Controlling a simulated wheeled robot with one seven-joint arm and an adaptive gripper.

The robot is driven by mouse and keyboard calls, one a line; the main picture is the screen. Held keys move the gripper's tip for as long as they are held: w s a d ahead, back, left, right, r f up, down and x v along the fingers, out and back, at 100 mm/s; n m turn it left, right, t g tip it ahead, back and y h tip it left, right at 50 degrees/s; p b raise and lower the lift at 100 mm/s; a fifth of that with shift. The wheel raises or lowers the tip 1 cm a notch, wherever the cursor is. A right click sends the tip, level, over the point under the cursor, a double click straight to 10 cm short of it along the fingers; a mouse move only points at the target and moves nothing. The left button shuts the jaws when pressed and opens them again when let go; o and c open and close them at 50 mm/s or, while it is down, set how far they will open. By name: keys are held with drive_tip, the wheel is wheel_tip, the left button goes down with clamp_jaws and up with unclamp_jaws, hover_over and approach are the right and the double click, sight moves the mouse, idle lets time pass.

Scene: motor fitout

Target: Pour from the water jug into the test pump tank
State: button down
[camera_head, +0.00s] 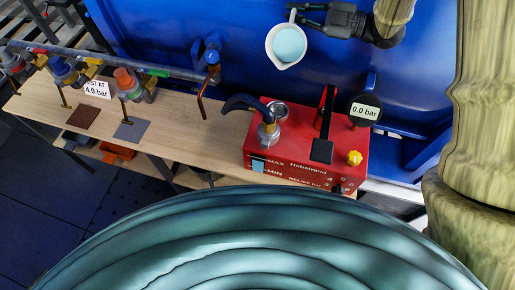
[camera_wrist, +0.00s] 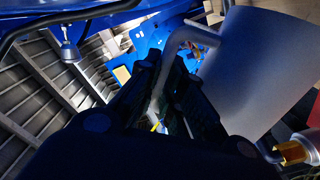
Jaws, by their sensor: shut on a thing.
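The water jug (camera_head: 271,44) is white, with pale blue water inside. In the head view it hangs before the blue wall, beyond the red test pump tank (camera_head: 256,152) and apart from it. Its spout points down the picture; any tilt is hard to judge. My gripper (camera_head: 298,13) is shut on the jug's handle, and the jug's grey side (camera_wrist: 255,75) fills the right of the wrist view. There, dark fingers (camera_wrist: 165,92) clasp the handle (camera_wrist: 181,38).
The wooden bench (camera_head: 185,135) carries coloured valves on a pipe (camera_head: 140,65) at left. A copper pipe (camera_head: 203,98) hangs left of the tank.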

drive_tip(key=shift+r, duration=0.15)
drive_tip(key=shift+s+r+n+b, duration=0.2)
drive_tip(key=shift+n+b, duration=0.1)
drive_tip(key=shift+a, duration=0.1)
idle(0.6)
drive_tip(key=shift+s+r, duration=0.15)
drive_tip(key=shift+r, duration=0.15)
drive_tip(key=shift+s+n+b, duration=0.1)
drive_tip(key=shift+n+b, duration=0.3)
drive_tip(key=shift+b, duration=0.15)
drive_tip(key=shift+s+a+r, duration=0.1)
drive_tip(key=shift+r, duration=0.15)
drive_tip(key=shift+s+a+r+n+b, duration=0.15)
drive_tip(key=shift+s+r+n+b, duration=0.4)
drive_tip(key=shift+n+b, duration=0.35)
idle(1.2)
drive_tip(key=shift+r, duration=0.2)
